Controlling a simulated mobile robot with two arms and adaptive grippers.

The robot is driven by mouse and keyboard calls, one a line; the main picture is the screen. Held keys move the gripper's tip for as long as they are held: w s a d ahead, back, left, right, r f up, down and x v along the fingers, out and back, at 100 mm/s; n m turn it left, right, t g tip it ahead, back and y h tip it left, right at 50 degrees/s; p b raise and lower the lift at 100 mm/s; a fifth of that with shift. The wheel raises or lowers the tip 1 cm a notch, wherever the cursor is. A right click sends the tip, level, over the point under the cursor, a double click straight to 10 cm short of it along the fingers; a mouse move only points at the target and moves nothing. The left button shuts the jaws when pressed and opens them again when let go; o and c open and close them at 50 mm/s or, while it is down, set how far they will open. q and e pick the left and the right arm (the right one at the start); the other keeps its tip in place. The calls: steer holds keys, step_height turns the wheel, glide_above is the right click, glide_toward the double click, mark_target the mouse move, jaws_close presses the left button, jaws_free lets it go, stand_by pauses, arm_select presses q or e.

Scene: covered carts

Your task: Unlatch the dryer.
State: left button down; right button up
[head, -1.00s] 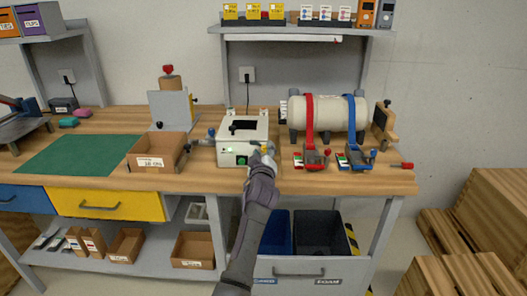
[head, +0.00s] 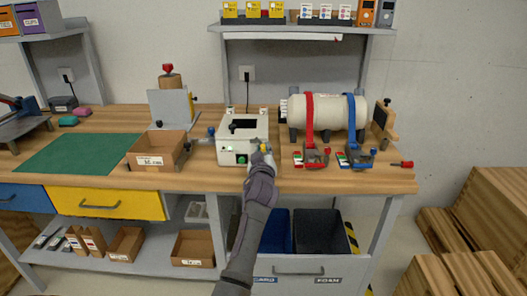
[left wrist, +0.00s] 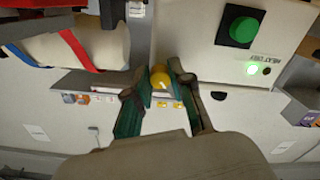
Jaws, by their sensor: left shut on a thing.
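The dryer (head: 230,157) is a white box on the workbench with a dark window on top and a green button on its front. In the left wrist view its face (left wrist: 200,50) shows the green button, a lit green lamp and a "HEAT DRY" label. My left gripper (head: 263,154) is at the dryer's front right corner. In the left wrist view its fingers (left wrist: 160,95) are closed around a yellow knob (left wrist: 160,76) beside the dryer's face. The knob's mount is mostly hidden by the fingers. My right gripper is not in view.
A white tank (head: 328,112) with red and blue straps stands to the right, with clamps in front. A cardboard tray (head: 158,164) sits to the left, near a green mat (head: 70,154). A shelf (head: 300,31) hangs above. The bench's front edge is close to my arm.

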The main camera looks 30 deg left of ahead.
arm_select(q)
steer(key=m, duration=0.5)
steer(key=shift+r, duration=0.1)
steer(key=shift+m+p, duration=0.35)
steer(key=shift+m, duration=0.55)
steer(key=c, duration=1)
jaws_free()
